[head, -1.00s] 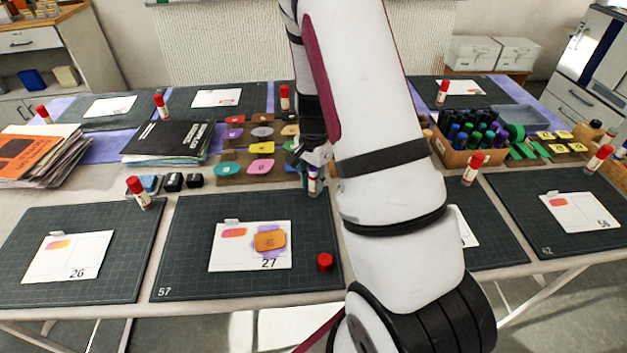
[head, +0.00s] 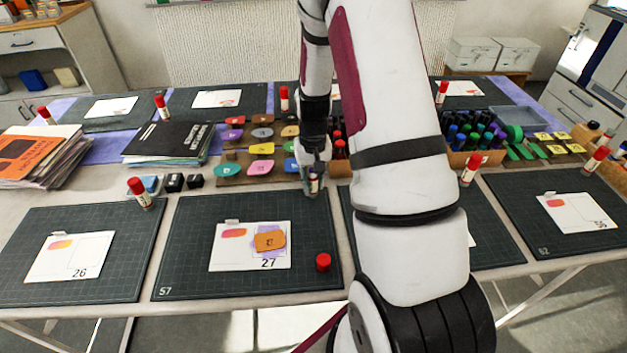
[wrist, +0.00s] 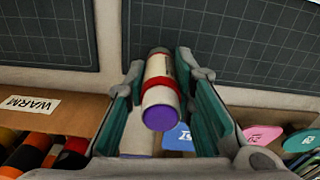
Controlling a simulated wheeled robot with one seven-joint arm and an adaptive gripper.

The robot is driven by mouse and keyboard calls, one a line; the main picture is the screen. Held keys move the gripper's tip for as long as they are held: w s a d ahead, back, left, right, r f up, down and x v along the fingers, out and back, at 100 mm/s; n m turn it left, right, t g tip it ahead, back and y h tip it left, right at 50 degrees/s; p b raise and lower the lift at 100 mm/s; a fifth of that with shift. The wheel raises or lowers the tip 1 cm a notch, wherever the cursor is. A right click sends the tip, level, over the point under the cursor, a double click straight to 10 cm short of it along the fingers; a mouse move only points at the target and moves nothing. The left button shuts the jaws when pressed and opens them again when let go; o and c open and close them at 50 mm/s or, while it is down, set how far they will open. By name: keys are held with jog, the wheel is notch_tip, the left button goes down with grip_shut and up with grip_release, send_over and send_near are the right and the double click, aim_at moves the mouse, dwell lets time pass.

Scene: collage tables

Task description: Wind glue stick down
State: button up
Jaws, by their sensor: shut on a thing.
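My gripper (head: 314,181) is at the back right corner of the mat of card 27. It is shut on an uncapped glue stick (head: 313,186), which is mostly hidden by the fingers in the head view. In the wrist view the glue stick (wrist: 160,95) lies between the teal finger pads of my gripper (wrist: 165,100). It has a white body, a red collar and a purple glue end facing the camera. A red cap (head: 323,262) stands apart on the front right of the mat (head: 185,250).
Card 27 (head: 222,262) lies on the mat with an orange piece over a purple patch. A box labelled WARM (wrist: 60,108) holds markers close by. Another capped glue stick (head: 139,192) stands left.

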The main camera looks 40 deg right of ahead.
jog(key=n+p, duration=0.1)
jog(key=n, duration=0.4)
jog(key=shift+s+p, duration=0.15)
jog(key=shift+p, duration=0.15)
jog(key=n+p, duration=0.1)
jog(key=n, duration=0.3)
jog(key=shift+f+n, duration=0.1)
jog(key=shift+n, duration=0.2)
jog(key=shift+p, duration=0.35)
jog(key=o, duration=1.7)
jog(key=shift+c, duration=0.2)
jog(key=shift+r+p, duration=1.9)
jog(key=shift+r, duration=1.95)
